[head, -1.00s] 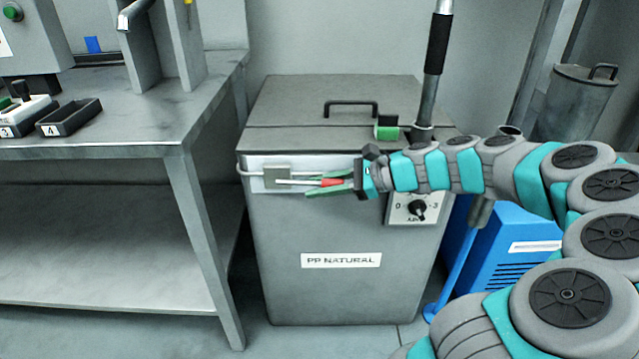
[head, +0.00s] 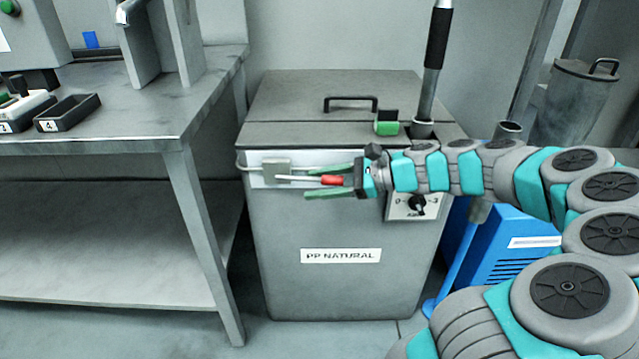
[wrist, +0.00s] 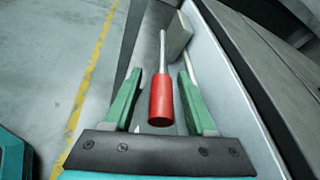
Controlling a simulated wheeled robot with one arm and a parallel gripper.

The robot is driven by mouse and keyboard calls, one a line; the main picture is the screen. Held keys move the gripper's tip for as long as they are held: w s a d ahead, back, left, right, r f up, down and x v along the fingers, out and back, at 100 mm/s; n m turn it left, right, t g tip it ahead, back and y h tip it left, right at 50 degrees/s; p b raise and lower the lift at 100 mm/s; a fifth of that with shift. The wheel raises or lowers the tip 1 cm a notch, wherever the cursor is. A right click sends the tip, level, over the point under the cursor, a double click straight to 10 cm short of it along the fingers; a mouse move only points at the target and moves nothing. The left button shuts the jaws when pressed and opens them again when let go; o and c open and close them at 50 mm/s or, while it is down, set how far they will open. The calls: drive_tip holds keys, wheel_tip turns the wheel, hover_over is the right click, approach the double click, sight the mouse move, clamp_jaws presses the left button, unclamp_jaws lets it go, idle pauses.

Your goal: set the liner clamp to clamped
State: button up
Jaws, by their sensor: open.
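The liner clamp shows on the upper front of the grey bin as a light-grey block (head: 277,171) with a thin metal lever ending in a red grip (head: 332,180). In the wrist view the red grip (wrist: 161,101) lies between the two green fingers, and the lever runs from it to the block (wrist: 179,36). My gripper (head: 318,181) is open, its fingers on either side of the red grip, with gaps visible in the wrist view. The lever lies about level along the bin front, pointing right.
The grey bin (head: 340,290) has a lid with a black handle (head: 350,103) and a green-and-black item (head: 387,123) on top. A dial (head: 417,205) sits under my arm. A metal table (head: 110,125) stands left; a blue unit (head: 497,262) stands right.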

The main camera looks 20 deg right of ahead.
sight(347, 180)
drive_tip(key=shift+v, duration=3.9)
drive_tip(key=shift+d, duration=0.1)
